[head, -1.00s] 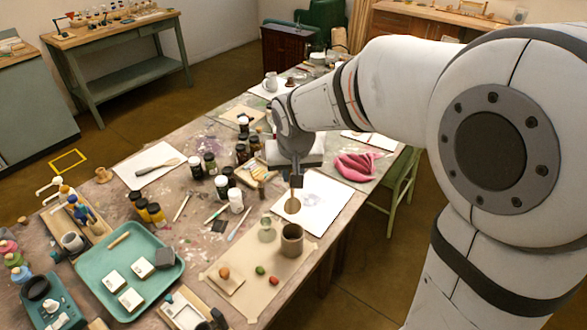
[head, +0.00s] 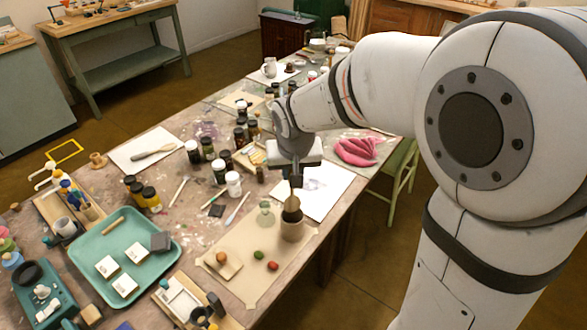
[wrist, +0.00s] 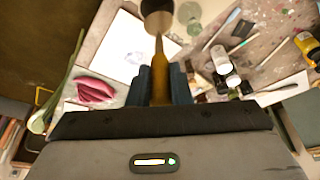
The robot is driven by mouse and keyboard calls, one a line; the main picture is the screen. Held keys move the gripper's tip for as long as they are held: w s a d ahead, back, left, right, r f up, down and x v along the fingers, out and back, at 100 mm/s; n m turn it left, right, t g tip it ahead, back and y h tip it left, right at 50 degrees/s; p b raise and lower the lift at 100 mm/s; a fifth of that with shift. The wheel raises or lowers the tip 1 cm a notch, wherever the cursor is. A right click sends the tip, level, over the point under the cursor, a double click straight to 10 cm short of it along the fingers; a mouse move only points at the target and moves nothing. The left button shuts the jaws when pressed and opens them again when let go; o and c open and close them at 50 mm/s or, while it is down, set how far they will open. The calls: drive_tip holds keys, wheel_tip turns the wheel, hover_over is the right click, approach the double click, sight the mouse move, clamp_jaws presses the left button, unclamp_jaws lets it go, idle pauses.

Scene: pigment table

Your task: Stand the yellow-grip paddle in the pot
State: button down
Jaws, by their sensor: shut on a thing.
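My gripper (head: 295,180) points down and is shut on the yellow grip of the paddle (head: 291,203). In the wrist view the yellow grip (wrist: 160,72) shows between the two fingers. The paddle hangs roughly upright, its rounded pale end downward. The grey-brown pot (head: 292,231) stands upright on the tan sheet, directly under the paddle. The paddle's end overlaps the pot's dark mouth in the head view; I cannot tell whether it is inside or just above. In the wrist view the pot (wrist: 151,6) is cut by the top edge, beyond the paddle's end.
A green glass vessel (head: 265,215) stands close left of the pot. Red and green lumps (head: 272,266) lie on the tan sheet (head: 250,285) in front. A white paper (head: 325,195) and a pink cloth (head: 357,152) lie to the right. Several jars (head: 207,148) stand to the left.

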drive_tip(key=shift+f+b, duration=2.55)
drive_tip(key=shift+f, duration=0.75)
drive_tip(key=c, duration=1.3)
unclamp_jaws()
drive_tip(key=shift+o, duration=0.2)
approach(292, 192)
drive_tip(key=shift+w+f, duration=0.25)
drive_tip(key=shift+f, duration=0.4)
drive_tip(key=s+d+m+g+p, duration=0.1)
drive_tip(key=s+d+p, duration=0.1)
drive_tip(key=s+d, duration=1.2)
drive_tip(key=shift+s+f, duration=0.4)
drive_tip(key=shift+s, duration=0.45)
